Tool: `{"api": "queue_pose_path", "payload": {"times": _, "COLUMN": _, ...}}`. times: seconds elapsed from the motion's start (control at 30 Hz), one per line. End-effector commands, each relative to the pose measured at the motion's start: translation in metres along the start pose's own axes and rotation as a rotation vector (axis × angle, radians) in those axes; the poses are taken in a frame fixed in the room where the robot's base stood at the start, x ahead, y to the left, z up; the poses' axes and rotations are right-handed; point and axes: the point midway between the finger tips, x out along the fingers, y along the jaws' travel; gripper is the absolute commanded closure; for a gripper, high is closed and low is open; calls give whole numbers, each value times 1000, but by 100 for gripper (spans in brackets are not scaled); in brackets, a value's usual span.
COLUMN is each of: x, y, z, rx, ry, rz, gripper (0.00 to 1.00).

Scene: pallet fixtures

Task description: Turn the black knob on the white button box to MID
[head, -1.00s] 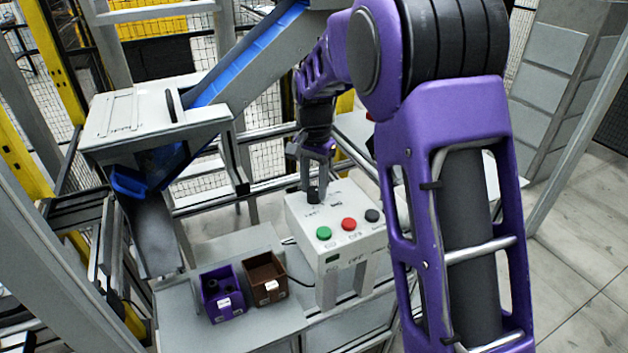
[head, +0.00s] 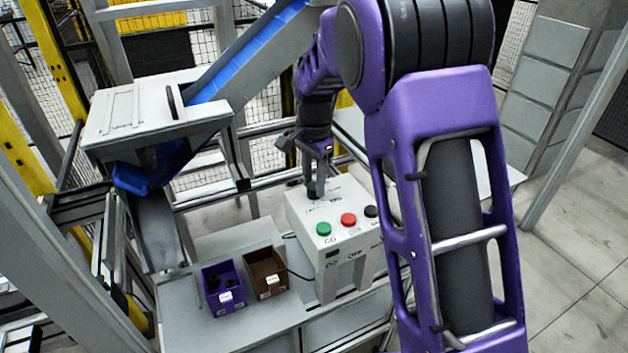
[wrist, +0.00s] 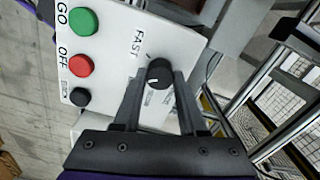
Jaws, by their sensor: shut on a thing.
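The white button box (head: 345,240) stands on a grey stand, with green, red and black buttons along its front. The black knob (wrist: 159,73) is on its top face, behind the buttons. My gripper (wrist: 160,80) points down at the knob, its two fingers on either side of it and shut on it. In the head view my gripper (head: 315,192) covers most of the knob. A small white mark shows on the knob in the wrist view. The word FAST is printed beside the knob; other labels are partly hidden by the fingers, so the exact setting cannot be told.
A purple bin (head: 222,288) and a brown bin (head: 266,272) sit on the grey table (head: 185,310) left of the box. A blue chute (head: 250,55) runs down behind to a white-topped machine (head: 150,120). Metal rails and mesh fencing stand behind the box.

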Motion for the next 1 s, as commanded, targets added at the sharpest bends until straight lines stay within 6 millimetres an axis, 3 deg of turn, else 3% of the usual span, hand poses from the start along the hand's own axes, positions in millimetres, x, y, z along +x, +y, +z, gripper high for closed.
{"api": "queue_pose_path", "payload": {"times": 0.07, "x": -1, "y": 0, "z": -1, "rx": 0, "ry": 2, "rz": -2, "gripper": 100}}
{"api": "queue_pose_path", "payload": {"times": 0.1, "x": -1, "y": 0, "z": -1, "rx": -1, "ry": 2, "rz": -2, "gripper": 52}}
{"api": "queue_pose_path", "payload": {"times": 0.23, "x": 0, "y": 0, "z": 0, "rx": -1, "ry": 1, "rz": -1, "gripper": 29}}
{"api": "queue_pose_path", "payload": {"times": 0.53, "x": -1, "y": 0, "z": 0, "rx": -1, "ry": 1, "rz": -1, "gripper": 29}}
{"api": "queue_pose_path", "payload": {"times": 0.67, "x": -12, "y": 0, "z": 0, "rx": -2, "ry": 1, "rz": -2, "gripper": 29}}
{"api": "queue_pose_path", "payload": {"times": 1.0, "x": -87, "y": -1, "z": -1, "rx": -2, "ry": 4, "rz": -6, "gripper": 29}}
